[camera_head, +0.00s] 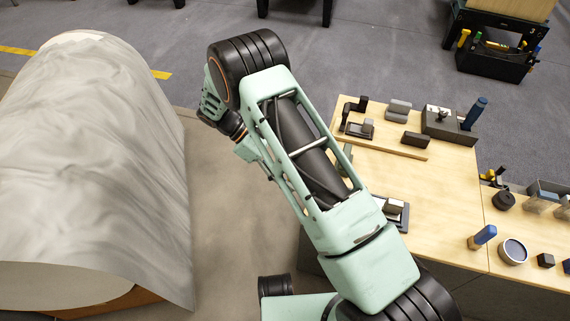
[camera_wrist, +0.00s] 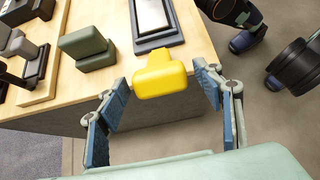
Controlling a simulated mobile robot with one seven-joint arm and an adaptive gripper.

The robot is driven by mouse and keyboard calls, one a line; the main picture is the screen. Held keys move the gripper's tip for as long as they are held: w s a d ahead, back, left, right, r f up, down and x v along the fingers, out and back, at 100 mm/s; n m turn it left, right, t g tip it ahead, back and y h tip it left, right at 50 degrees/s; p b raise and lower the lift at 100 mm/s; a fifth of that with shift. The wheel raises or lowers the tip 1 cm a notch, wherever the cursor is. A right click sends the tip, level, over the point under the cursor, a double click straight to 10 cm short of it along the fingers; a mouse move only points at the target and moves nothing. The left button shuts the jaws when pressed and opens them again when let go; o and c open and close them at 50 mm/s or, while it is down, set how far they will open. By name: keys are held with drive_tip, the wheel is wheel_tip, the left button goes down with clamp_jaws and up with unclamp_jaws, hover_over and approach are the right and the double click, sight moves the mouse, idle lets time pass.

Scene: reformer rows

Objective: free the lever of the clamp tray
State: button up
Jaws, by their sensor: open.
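My gripper (camera_wrist: 154,84) is open in the wrist view, with one blue-padded finger on each side of a yellow block-like piece (camera_wrist: 160,78). Clear gaps show between the piece and both fingers. The yellow piece sits at the table's edge; I cannot tell what it is joined to, or whether it is the lever. Just behind it is a dark tray with a pale plate (camera_wrist: 153,18), which may be the clamp tray. A dark tray with a grey block (camera_head: 396,212) shows beside my arm in the head view. My arm hides the yellow piece there.
The wooden table (camera_head: 440,190) carries a grey-green block (camera_wrist: 87,48), a board with dark fixtures (camera_head: 372,135), and a grey box (camera_head: 449,128) with a blue handle. A large pale curved cover (camera_head: 95,170) stands at the left. Floor between cover and table is open.

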drive_tip(key=v, duration=1.1)
drive_tip(key=shift+a+r, duration=0.25)
drive_tip(key=shift+w, duration=0.1)
